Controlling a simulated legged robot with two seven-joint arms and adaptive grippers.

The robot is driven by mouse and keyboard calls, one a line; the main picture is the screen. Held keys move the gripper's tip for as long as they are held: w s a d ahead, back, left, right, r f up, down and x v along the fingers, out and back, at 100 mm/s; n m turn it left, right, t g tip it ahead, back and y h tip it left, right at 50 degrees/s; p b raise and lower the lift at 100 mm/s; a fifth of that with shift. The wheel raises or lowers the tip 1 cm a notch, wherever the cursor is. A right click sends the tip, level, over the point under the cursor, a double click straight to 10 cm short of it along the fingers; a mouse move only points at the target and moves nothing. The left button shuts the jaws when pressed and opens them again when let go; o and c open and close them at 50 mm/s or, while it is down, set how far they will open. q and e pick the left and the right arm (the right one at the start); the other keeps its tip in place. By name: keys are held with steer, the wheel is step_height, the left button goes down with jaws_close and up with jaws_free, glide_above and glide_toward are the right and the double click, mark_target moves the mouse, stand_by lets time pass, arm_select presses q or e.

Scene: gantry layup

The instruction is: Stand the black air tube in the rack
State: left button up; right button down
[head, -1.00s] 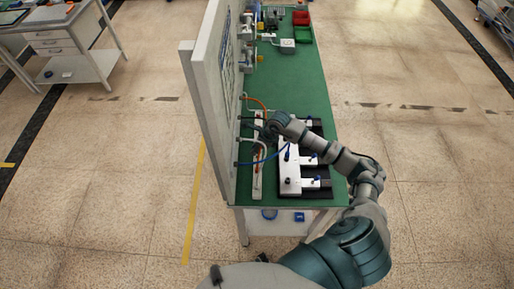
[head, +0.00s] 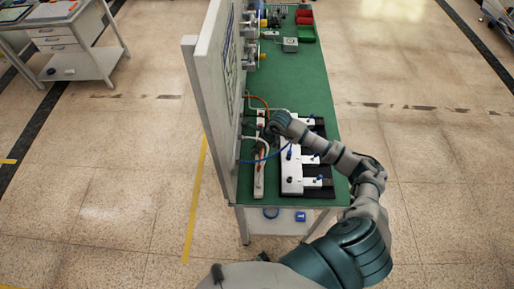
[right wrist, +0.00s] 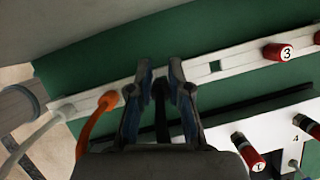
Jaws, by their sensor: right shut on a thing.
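The rack is a long white strip (head: 259,184) beside the upright panel, and it crosses the right wrist view (right wrist: 240,62) with a square dark slot in it. My right gripper (head: 266,137) is over the rack. In the right wrist view its two fingers (right wrist: 161,75) are closed about the black air tube (right wrist: 162,122), which runs between them. The tube's end lies at the rack's line, but I cannot tell whether it is seated in a slot. In the head view the tube is too small to make out. My left gripper is not in view.
An orange tube (right wrist: 96,118) and a pale tube (right wrist: 35,130) meet the rack left of the fingers. A blue tube (head: 268,158) arcs near the white fixture (head: 291,180).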

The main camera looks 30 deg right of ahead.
steer(key=shift+d+f+b, duration=0.15)
steer(key=shift+f+b, duration=0.3)
steer(key=shift+f, duration=0.2)
steer(key=shift+f, duration=0.2)
steer(key=c, duration=1.1)
jaws_free()
steer(key=shift+o, duration=0.4)
steer(key=v, duration=1.1)
steer(key=shift+r, duration=0.4)
steer(key=shift+s+f, duration=0.1)
